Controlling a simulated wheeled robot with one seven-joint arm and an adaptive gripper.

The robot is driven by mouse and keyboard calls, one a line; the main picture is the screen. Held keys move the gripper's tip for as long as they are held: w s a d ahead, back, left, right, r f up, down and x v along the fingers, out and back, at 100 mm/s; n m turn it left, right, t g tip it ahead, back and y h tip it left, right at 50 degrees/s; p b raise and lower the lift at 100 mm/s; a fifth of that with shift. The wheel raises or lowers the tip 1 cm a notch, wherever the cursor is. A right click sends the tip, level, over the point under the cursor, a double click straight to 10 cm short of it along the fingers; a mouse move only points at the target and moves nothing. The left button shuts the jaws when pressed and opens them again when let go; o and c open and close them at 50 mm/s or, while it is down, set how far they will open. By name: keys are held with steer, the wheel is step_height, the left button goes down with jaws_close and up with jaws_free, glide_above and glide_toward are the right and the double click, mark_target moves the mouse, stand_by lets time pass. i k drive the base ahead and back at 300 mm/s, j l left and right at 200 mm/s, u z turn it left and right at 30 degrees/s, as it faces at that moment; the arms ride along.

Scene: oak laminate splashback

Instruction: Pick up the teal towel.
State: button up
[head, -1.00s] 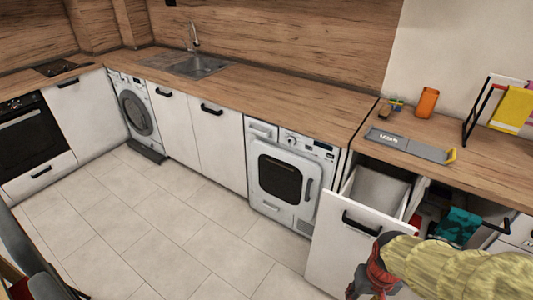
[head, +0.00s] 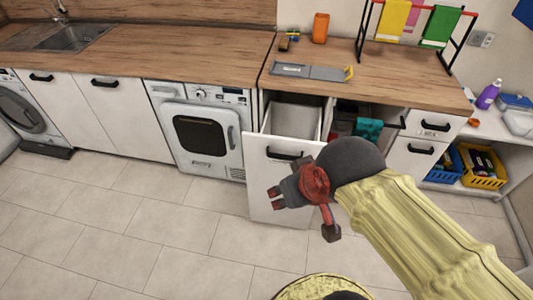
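The teal towel (head: 368,130) hangs inside the opened cupboard below the right counter, to the right of the pulled-out white bin drawer (head: 257,175). Only part of it shows, above my arm. My gripper (head: 303,214) has dark and reddish fingers, which stand apart with nothing visible between them. In the picture it lies in front of the drawer front, below and left of the towel. It is not touching the towel.
A grey folding board (head: 310,71) and an orange cup (head: 320,28) are on the counter. A drying rack holds a yellow towel (head: 392,18) and a green towel (head: 440,25). Yellow (head: 482,180) and blue baskets stand at the right. The tiled floor is clear at left.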

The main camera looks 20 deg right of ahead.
mark_target(370, 129)
steer(key=z, duration=1.45)
steer(key=i+j+z, duration=0.55)
steer(key=j+z, duration=0.25)
steer(key=l, duration=0.15)
